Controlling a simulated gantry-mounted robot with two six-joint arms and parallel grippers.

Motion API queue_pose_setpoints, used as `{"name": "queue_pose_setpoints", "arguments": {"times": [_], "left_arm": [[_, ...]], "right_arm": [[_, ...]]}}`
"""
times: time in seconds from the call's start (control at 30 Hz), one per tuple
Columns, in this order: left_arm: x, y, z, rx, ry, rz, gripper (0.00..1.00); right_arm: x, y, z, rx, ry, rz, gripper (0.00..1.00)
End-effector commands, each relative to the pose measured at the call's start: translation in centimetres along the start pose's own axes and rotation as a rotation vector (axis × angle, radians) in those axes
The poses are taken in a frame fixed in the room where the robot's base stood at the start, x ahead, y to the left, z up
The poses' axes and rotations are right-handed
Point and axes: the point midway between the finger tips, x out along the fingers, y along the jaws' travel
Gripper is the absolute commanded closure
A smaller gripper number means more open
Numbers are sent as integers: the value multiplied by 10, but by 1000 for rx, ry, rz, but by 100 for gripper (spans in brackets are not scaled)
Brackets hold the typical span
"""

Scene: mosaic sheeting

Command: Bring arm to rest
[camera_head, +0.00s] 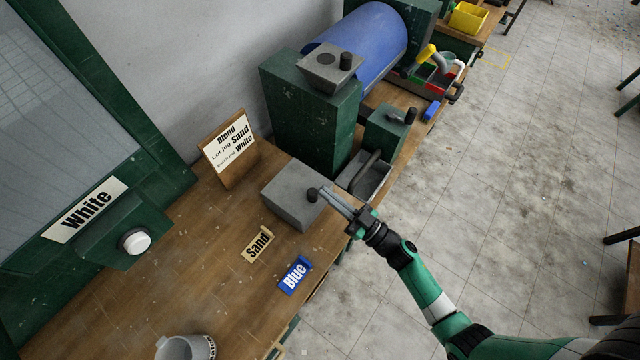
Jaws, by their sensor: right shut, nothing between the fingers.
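My right gripper (335,201) reaches in from the lower right on a green and white arm. Its fingers are shut with nothing between them. The fingertips are close to a dark knob (312,195) on top of a grey box (290,205); whether they touch it I cannot tell. My left gripper is not in view.
A green block (300,115) and a blue drum (375,50) stand behind. Open floor (540,160) lies right.

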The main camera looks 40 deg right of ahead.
Motion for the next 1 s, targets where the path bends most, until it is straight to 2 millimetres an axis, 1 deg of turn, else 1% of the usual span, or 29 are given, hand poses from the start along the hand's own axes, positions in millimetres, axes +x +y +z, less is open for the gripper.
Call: {"name": "queue_pose_setpoints", "arguments": {"times": [0.03, 0.1, 0.2, 0.3, 0.43, 0.77, 0.83, 0.87, 0.93, 0.97, 1.0], "left_arm": [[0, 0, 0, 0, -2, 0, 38], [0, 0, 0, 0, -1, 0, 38], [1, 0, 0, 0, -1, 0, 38], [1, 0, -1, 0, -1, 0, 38], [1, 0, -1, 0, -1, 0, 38], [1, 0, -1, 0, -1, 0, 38], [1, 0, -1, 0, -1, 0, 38], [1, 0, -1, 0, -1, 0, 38], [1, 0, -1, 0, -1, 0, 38], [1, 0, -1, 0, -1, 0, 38], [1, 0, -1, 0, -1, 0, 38]], "right_arm": [[-16, 2, 3, 0, -3, 6, 100], [-32, 2, 4, 0, -1, 7, 100], [-51, 1, 6, -1, 0, 5, 100], [-62, 1, 7, -1, 1, 3, 100], [-67, 0, 7, -1, 2, 0, 100], [-67, 0, 7, -1, 3, -1, 100], [-64, -5, 7, 1, 5, -16, 100], [-59, -8, 4, -2, 13, -32, 100], [-36, -13, -9, -22, 54, -84, 100], [-23, -15, -18, -36, 82, -110, 100], [-4, -19, -36, -62, 130, -147, 100]]}}
